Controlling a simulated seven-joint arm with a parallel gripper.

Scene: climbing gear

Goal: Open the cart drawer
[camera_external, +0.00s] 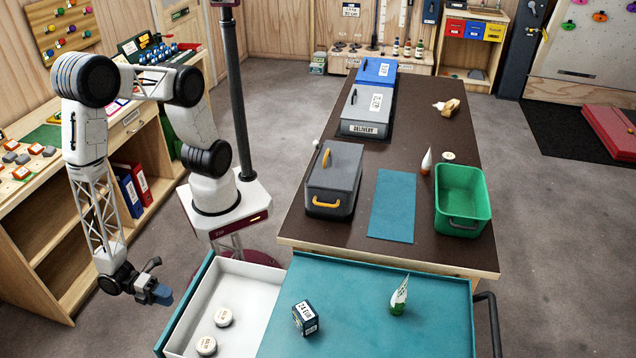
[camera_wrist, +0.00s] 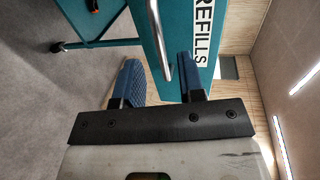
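The cart (camera_external: 350,285) is teal and stands at the bottom of the external view. Its drawer (camera_external: 258,285) sticks out to the left, with its white inside showing and two round white tins (camera_external: 222,316) in it. The teal drawer front (camera_external: 187,300) also shows in the wrist view (camera_wrist: 195,25), with a "REFILLS" label and a metal bar handle (camera_wrist: 158,40). My gripper (camera_external: 158,293) is just left of the drawer front. In the wrist view its blue fingers (camera_wrist: 160,78) are apart, and the handle appears between them in the picture. Contact cannot be told.
A small dark box (camera_external: 305,318) and a green-and-white tube (camera_external: 399,296) stand on the cart top. A brown table (camera_external: 400,262) with bins is behind the cart. Wooden shelves (camera_external: 60,240) stand at the left.

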